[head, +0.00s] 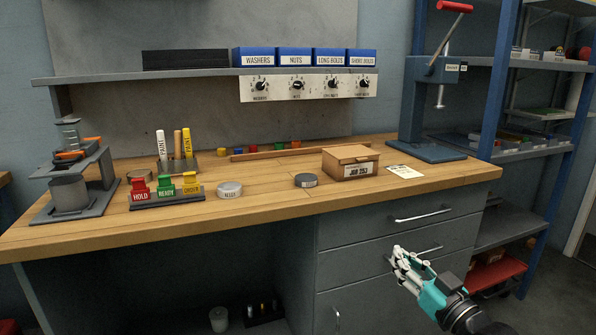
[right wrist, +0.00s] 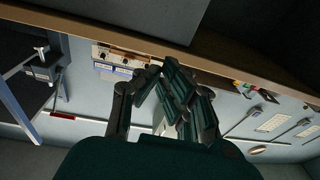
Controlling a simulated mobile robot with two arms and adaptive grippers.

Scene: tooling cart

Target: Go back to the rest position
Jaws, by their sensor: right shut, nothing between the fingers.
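My right gripper (head: 403,260) is in the lower right of the head view, in front of the grey drawers below the bench top. It is shut and holds nothing. In the right wrist view its dark fingers (right wrist: 165,85) come together, with the bench edge and wall behind them, seen upside down. My left gripper is not in either view.
The wooden bench (head: 250,199) carries a cardboard box (head: 350,162), round tins, coloured tags (head: 165,188) and a scale-like stand (head: 100,190). A blue press (head: 425,110) stands at its right end. Blue shelving (head: 500,90) is at right. Drawer handles (head: 423,215) stick out near my right gripper.

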